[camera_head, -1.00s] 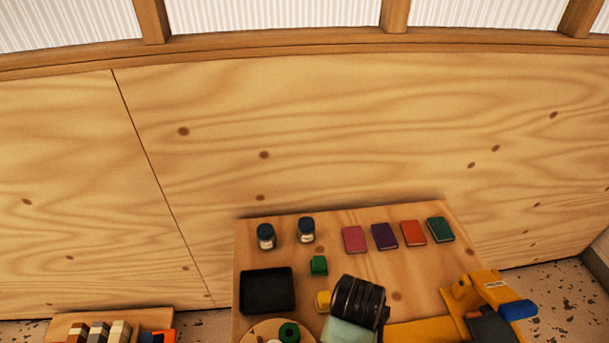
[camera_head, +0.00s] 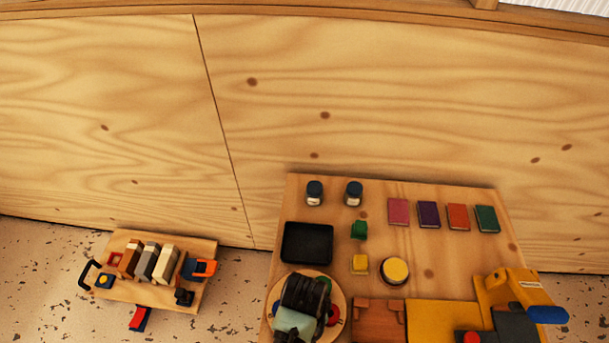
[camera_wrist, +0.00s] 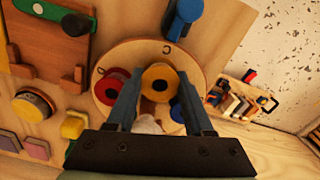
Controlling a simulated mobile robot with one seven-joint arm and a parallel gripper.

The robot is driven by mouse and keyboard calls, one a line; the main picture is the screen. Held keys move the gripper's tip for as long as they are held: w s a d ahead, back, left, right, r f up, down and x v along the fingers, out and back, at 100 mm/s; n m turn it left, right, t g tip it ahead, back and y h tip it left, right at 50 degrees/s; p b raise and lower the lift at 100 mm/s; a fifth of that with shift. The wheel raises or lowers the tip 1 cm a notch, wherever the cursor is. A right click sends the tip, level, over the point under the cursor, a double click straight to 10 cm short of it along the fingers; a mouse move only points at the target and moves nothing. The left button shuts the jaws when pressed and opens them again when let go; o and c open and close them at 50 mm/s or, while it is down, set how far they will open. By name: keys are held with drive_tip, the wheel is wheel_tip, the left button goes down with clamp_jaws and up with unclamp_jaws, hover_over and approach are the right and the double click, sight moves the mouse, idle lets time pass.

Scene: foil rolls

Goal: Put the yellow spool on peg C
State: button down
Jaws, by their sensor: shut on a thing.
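The yellow spool (camera_wrist: 160,78) sits between the fingers of my gripper (camera_wrist: 160,74) in the wrist view, and the gripper is shut on it. The spool is over the round wooden board (camera_wrist: 142,47), close to a dark letter C marked near the rim. I cannot tell whether a peg is inside the spool's hole. A red spool (camera_wrist: 110,86) is left of it and a blue spool (camera_wrist: 177,112) is right, partly behind a finger. In the head view my gripper covers much of the round board (camera_head: 338,290); green and red pieces show beside it.
A black tray (camera_head: 307,243), a yellow block (camera_head: 360,264), a yellow-lidded round tin (camera_head: 395,270) and a green block (camera_head: 358,230) lie behind the board. A yellow tool (camera_head: 512,288) stands right. A blue-topped item (camera_wrist: 182,14) is near the board in the wrist view.

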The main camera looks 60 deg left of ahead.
drive_tip(key=shift+f, duration=0.45)
drive_tip(key=shift+f, duration=0.1)
drive_tip(key=shift+c, duration=1.4)
unclamp_jaws()
wheel_tip(320, 180, up, 12)
drive_tip(key=p, duration=1.3)
